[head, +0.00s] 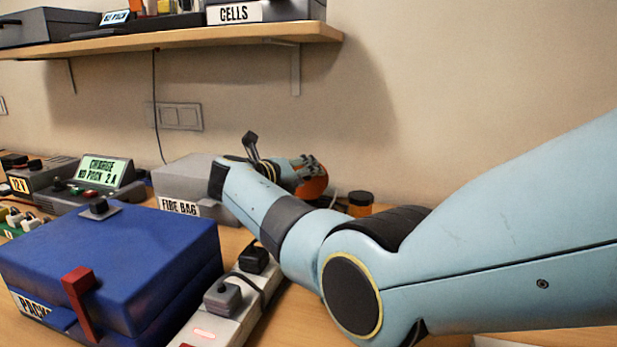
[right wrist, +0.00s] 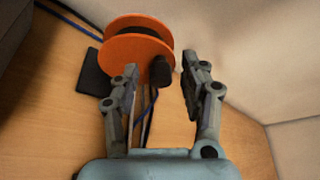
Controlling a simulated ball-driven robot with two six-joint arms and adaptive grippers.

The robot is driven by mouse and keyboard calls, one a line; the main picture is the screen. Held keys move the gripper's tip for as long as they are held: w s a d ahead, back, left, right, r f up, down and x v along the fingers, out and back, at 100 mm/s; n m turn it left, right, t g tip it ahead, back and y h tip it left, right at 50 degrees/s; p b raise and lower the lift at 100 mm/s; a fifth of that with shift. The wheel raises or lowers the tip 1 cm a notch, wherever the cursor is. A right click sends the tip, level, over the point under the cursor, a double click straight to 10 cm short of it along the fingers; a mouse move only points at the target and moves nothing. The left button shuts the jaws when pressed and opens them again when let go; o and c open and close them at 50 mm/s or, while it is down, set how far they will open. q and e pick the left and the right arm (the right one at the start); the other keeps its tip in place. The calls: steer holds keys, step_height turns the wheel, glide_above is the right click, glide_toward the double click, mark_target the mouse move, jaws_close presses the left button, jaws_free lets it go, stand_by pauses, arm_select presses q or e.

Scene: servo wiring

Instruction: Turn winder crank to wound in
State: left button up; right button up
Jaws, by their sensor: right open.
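The winder is an orange reel standing by the wall at the back. In the head view its orange disc (head: 316,187) shows partly behind my right gripper (head: 306,166). In the right wrist view the orange reel (right wrist: 136,50) fills the upper middle, and a dark crank knob (right wrist: 160,71) stands out from its right side. My right gripper (right wrist: 160,78) is open, its fingers on either side of the knob with a gap visible at the right. Whether the left finger touches the knob or reel, I cannot tell. My left gripper is in neither view.
A blue case (head: 120,255) and a power strip (head: 222,318) are in front. A shelf (head: 190,40) hangs above. A blue cable (right wrist: 150,110) runs below the reel.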

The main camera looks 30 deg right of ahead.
jaws_close()
steer(key=m+p, duration=0.1)
steer(key=p, duration=0.1)
steer(key=m+t+y+p, duration=0.1)
steer(key=p, duration=0.2)
steer(key=s+d+m+y+p, duration=0.1)
steer(key=m+p, duration=0.1)
steer(key=p, duration=0.1)
steer(key=shift+f+t, duration=0.25)
steer(key=shift+t, duration=0.05)
steer(key=shift+s+f+m+y+p, duration=0.15)
steer(key=shift+f+m+y+p, duration=0.1)
steer(key=shift+m+y+p, duration=0.2)
